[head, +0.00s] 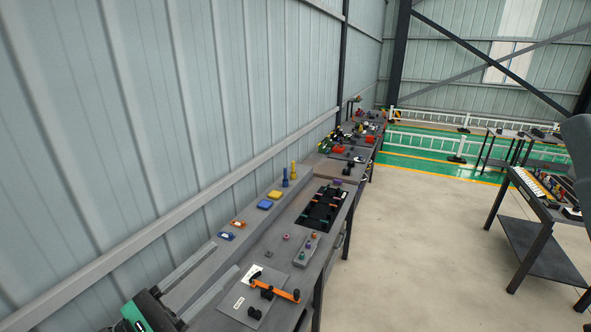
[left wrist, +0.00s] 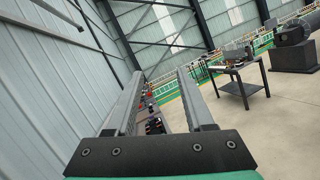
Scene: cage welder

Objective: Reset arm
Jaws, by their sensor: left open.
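My left gripper (head: 226,256) comes in at the lower left of the head view, over the near end of the long bench by the wall. Its two long grey fingers are apart, with nothing between them. In the left wrist view the fingers (left wrist: 161,75) reach forward, also apart and empty. They point along the wall, with the bench partly hidden behind them. My right gripper does not show.
The long grey bench (head: 268,255) follows the corrugated wall and carries an orange bar (head: 275,288), a black board (head: 322,208) and blue and yellow pieces. Another table (head: 540,212) stands at right. The concrete floor (head: 420,240) between is clear.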

